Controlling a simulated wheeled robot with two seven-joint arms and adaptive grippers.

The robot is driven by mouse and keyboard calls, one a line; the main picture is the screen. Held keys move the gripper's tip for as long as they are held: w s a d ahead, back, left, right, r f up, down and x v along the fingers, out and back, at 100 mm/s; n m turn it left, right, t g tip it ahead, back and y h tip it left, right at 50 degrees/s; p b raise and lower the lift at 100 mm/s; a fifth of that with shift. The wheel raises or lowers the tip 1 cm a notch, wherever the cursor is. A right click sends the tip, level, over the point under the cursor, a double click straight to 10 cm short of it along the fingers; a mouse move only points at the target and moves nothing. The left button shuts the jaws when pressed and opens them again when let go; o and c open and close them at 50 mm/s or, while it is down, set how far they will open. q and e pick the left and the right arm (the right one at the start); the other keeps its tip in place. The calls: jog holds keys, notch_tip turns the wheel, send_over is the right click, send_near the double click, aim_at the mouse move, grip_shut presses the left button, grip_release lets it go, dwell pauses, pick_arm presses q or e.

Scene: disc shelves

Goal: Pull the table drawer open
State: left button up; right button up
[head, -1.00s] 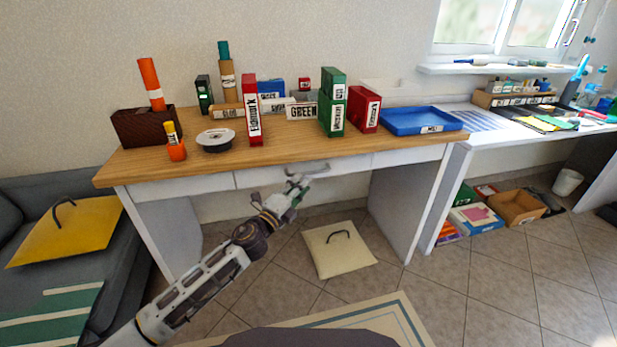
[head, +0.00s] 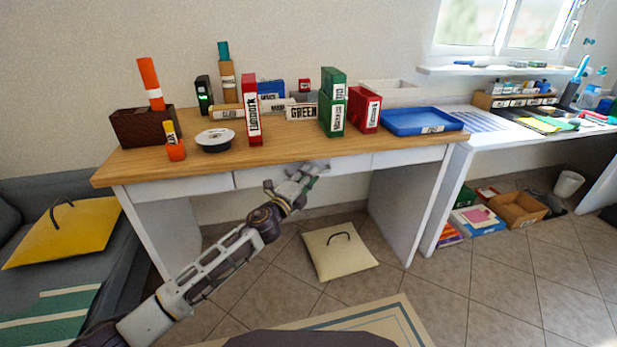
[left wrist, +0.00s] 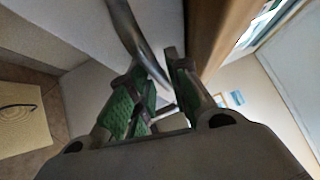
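The table drawer (head: 255,177) is a white front under the wooden top, flush with its neighbours and closed. Its grey bar handle (left wrist: 136,38) runs down between my fingertips in the left wrist view. In the head view my gripper mostly covers the handle. My left gripper (head: 312,172) is at the drawer front. In the left wrist view its green-padded fingers (left wrist: 158,74) are apart, one on each side of the handle, with a gap visible; whether either finger touches the bar I cannot tell. My right gripper is not in view.
The wooden tabletop (head: 215,160) carries binders, boxes, a tape reel and a blue tray (head: 420,121). White side panels (head: 405,205) stand left and right of the open knee space. A pale cushion (head: 340,252) lies on the floor below.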

pick_arm(q)
grip_shut()
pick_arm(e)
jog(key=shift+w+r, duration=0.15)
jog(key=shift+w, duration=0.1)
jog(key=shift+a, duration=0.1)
pick_arm(q)
jog(key=shift+s, duration=0.15)
